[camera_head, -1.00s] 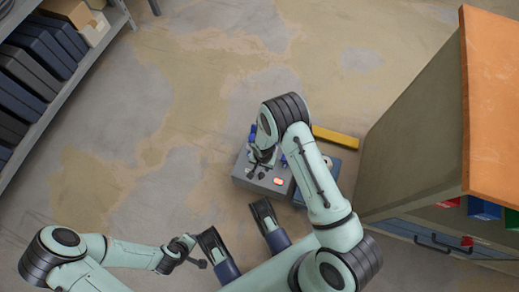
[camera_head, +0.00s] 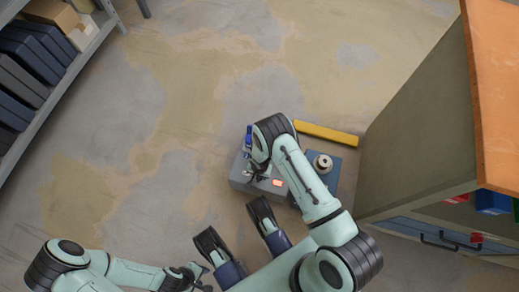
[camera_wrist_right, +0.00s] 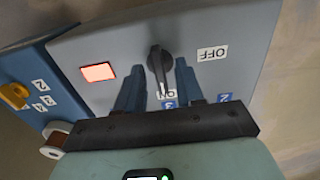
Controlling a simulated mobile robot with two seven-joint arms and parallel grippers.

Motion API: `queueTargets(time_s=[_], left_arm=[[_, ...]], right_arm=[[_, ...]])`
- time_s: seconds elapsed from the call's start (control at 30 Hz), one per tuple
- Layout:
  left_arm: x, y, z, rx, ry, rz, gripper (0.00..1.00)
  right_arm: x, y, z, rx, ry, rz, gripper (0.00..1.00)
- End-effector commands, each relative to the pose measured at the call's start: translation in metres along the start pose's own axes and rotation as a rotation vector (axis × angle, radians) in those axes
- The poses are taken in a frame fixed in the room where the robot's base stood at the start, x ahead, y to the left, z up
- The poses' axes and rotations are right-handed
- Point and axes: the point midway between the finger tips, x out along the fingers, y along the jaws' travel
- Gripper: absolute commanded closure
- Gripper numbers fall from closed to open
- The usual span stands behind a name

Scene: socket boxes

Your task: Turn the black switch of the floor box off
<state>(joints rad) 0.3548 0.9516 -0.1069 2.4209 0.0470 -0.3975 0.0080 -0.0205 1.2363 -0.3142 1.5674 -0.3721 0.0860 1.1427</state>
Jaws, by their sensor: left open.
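The grey floor box (camera_head: 240,181) stands on the floor under my right arm in the head view. In the right wrist view its top (camera_wrist_right: 110,45) carries a black switch (camera_wrist_right: 156,62), a lit red-orange lamp (camera_wrist_right: 98,72) and an OFF label (camera_wrist_right: 212,53). The switch handle points toward the partly covered ON label (camera_wrist_right: 168,95). My right gripper (camera_wrist_right: 159,80) is open, its two blue fingers on either side of the switch; I cannot tell whether they touch it. My left gripper (camera_head: 197,280) is open and empty at the bottom of the head view, away from the box.
A blue box (camera_head: 330,181) with a spool (camera_head: 322,162) stands right of the floor box, and a yellow bar (camera_head: 326,133) lies behind. An orange-topped cabinet (camera_head: 420,125) fills the right side; a shelf (camera_head: 70,85) stands upper left. Floor between is clear.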

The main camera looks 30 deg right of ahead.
Motion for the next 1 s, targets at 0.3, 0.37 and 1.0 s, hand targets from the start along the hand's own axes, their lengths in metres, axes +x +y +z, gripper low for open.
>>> queueTargets(time_s=[0.3, 0.37, 1.0], left_arm=[[0.0, -0.0002, 0.0004, 0.0, -0.001, 0.0, 0.57], [0.0, -0.0001, 0.0004, 0.0, -0.001, 0.0, 0.57], [-0.0024, 0.0033, -0.0034, 0.005, 0.014, 0.007, 0.57]], right_arm=[[0.0005, 0.0001, 0.0001, 0.0, 0.0, 0.0, 0.86], [0.0005, 0.0001, 0.0002, 0.0, 0.0, 0.0, 1.0], [0.0001, 0.0002, 0.0003, -0.176, -0.001, 0.0, 1.0]])
